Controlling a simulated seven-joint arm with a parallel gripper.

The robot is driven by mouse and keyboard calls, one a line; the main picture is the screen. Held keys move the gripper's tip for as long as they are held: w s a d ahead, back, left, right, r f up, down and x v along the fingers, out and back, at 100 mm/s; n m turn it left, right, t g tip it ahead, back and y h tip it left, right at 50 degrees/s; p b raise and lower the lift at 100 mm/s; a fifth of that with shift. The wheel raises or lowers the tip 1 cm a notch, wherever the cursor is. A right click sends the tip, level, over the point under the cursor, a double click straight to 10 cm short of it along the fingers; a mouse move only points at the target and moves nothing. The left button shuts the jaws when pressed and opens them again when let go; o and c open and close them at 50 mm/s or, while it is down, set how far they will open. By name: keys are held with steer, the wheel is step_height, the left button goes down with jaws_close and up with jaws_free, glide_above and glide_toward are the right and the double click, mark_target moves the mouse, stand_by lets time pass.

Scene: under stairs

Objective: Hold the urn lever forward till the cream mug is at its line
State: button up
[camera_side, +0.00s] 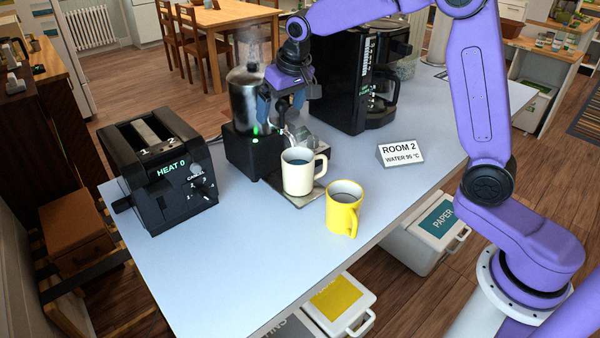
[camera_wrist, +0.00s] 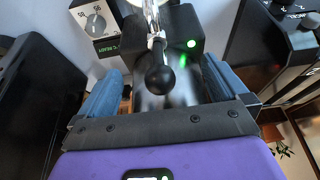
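The metal urn (camera_side: 243,97) stands on a black base with a lit green light. The cream mug (camera_side: 298,178) stands upright on the metal drip tray (camera_side: 316,198) in front of the urn, below the tap. Its inside shows grey; I cannot make out its line or level. My gripper (camera_side: 282,105) is at the urn's front, above the mug. In the wrist view, the lever's black knob (camera_wrist: 160,79) sits between the parted fingers of my gripper (camera_wrist: 162,90), with gaps on both sides. The side view hides the lever behind the fingers, and I cannot tell whether water runs.
A yellow mug (camera_side: 342,212) stands right of the cream mug, close to it. A black toaster (camera_side: 160,175) is at left, a black coffee machine (camera_side: 345,80) behind. A sign (camera_side: 400,152) reads "ROOM 2, WATER 95 °C". The front left counter (camera_side: 220,270) is clear.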

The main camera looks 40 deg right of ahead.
steer(key=v, duration=0.7)
steer(key=shift+r, duration=0.5)
steer(key=s+a+f+n+g+y, duration=0.1)
steer(key=s+a+f+n, duration=0.15)
steer(key=s, duration=0.65)
steer(key=s+a+f+n+g, duration=0.1)
steer(key=s+f+n, duration=0.25)
steer(key=s, duration=0.55)
steer(key=s+d+f+n+g, duration=0.1)
steer(key=s+d+f+n, duration=0.2)
steer(key=s, duration=0.6)
steer(key=s+d+f+n+g, duration=0.1)
steer(key=s+d+f+n, duration=0.2)
steer(key=s, duration=0.7)
steer(key=shift+d+n+h, duration=0.3)
steer(key=shift+d, duration=0.05)
